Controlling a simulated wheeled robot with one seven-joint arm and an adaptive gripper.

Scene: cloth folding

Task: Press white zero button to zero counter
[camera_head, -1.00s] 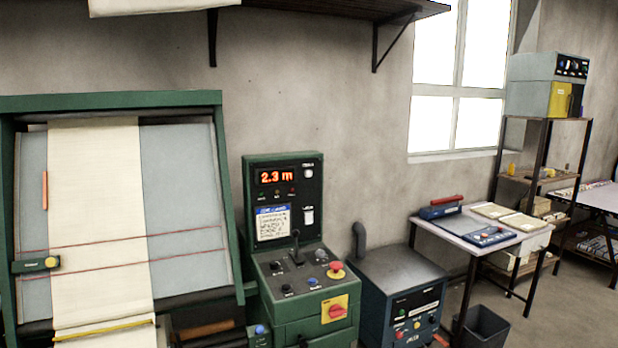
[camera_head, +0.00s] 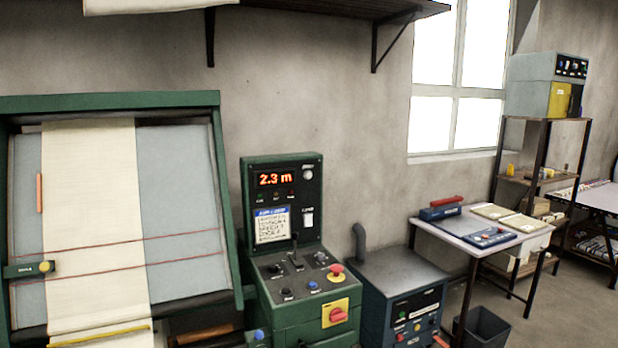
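A green control console (camera_head: 250,200) stands left of centre in the head view. Its red counter display (camera_head: 275,179) reads 2.3 m. A round whitish knob or button (camera_head: 308,172) sits to the right of the display, and a white rectangular switch or button (camera_head: 308,218) sits below it. The labels by both are too small to read, so I cannot tell which is the zero button. The sloped lower panel (camera_head: 270,278) carries a lever, a blue button and a red mushroom button (camera_head: 336,269). My gripper is not in view.
A green-framed cloth machine (camera_head: 110,101) with cream cloth (camera_head: 92,210) stands left of the console. A dark blue cabinet (camera_head: 375,312) with a bent pipe adjoins it on the right.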

